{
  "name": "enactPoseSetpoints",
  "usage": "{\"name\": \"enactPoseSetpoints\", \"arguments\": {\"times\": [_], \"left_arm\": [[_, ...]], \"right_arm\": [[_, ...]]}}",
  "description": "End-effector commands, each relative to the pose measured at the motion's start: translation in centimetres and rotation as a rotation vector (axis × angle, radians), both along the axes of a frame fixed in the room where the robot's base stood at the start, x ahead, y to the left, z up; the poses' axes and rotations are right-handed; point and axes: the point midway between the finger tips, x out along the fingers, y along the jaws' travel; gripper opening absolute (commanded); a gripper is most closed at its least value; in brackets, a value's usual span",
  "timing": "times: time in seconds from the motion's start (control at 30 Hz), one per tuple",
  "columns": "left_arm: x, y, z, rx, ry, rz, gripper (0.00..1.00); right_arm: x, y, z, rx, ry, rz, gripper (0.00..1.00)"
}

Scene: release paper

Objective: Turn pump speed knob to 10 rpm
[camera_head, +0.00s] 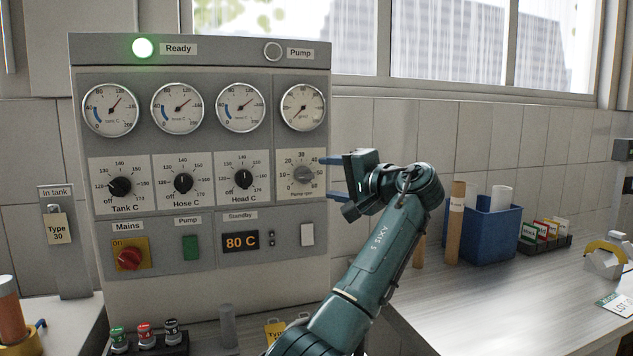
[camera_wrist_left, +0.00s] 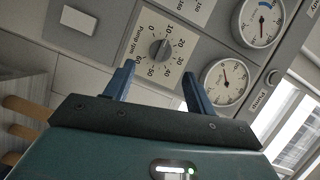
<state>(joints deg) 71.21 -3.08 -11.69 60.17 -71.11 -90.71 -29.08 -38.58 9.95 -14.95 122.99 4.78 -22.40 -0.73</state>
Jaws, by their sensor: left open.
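The pump speed knob (camera_head: 304,174) is a grey round knob on a cream dial plate marked in tens up to 60, at the right of the control panel's knob row. It also shows in the left wrist view (camera_wrist_left: 159,48), ahead of the fingers; its pointer setting is too small to read surely. My left gripper (camera_head: 329,177) is just right of the knob in the head view, its two blue fingers spread, one above the other. In the left wrist view the fingers (camera_wrist_left: 159,73) are apart with nothing between them, short of the plate. My right gripper is in neither view.
The Head C knob (camera_head: 244,180) is left of the pump knob, with gauges (camera_head: 303,107) above. A white switch (camera_head: 307,235) is below. A blue bin (camera_head: 487,235) and brown tubes (camera_head: 455,225) stand on the bench at right. The green Ready lamp (camera_head: 142,48) is lit.

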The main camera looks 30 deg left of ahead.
Motion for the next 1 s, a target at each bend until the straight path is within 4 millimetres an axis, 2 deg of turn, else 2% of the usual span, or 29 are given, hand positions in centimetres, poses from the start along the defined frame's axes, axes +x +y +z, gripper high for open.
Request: {"name": "enactPoseSetpoints", "arguments": {"times": [0.1,0.33,1.0], "left_arm": [[-0.8,-2.4,0.1,0.000,-0.002,-0.003,0.55],[-1.7,-4.9,0.4,0.001,-0.001,0.000,0.55],[-1.8,-5.2,0.5,0.001,-0.001,0.000,0.55]], "right_arm": [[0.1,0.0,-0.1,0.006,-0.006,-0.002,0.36],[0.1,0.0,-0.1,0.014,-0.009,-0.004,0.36],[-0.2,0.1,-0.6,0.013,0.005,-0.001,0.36]]}}
